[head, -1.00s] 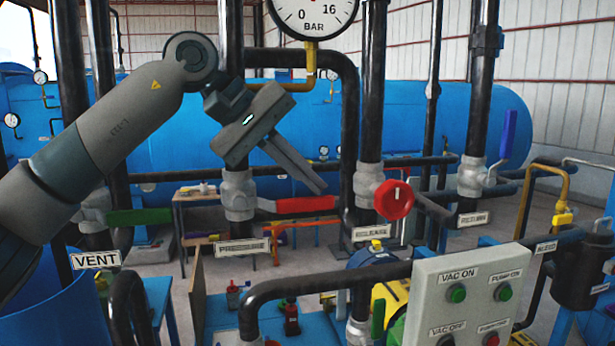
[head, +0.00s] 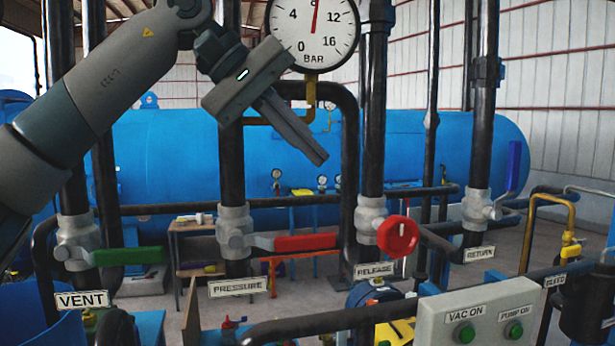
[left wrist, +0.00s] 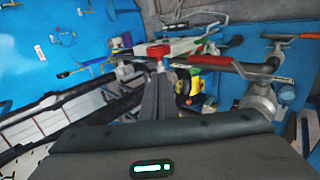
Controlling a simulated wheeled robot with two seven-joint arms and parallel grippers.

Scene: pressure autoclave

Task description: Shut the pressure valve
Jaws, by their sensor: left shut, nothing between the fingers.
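The pressure valve (head: 235,228) is a grey body on a black vertical pipe, above a PRESSURE label (head: 238,287). Its red lever (head: 305,242) points right, roughly level, across the pipe line. My left gripper (head: 318,158) is shut and empty. In the head view its tips appear above the lever, apart from it. In the left wrist view the closed fingers (left wrist: 158,80) point towards a cluster of pipes and handles; I cannot tell for sure which red handle there is the pressure lever. My right gripper is not in view.
A gauge (head: 312,28) hangs above, its needle near upright. To the right are the red round RELEASE handle (head: 398,236) and the blue RETURN lever (head: 514,165). The green VENT lever (head: 130,256) is left. A control box (head: 480,310) stands front right.

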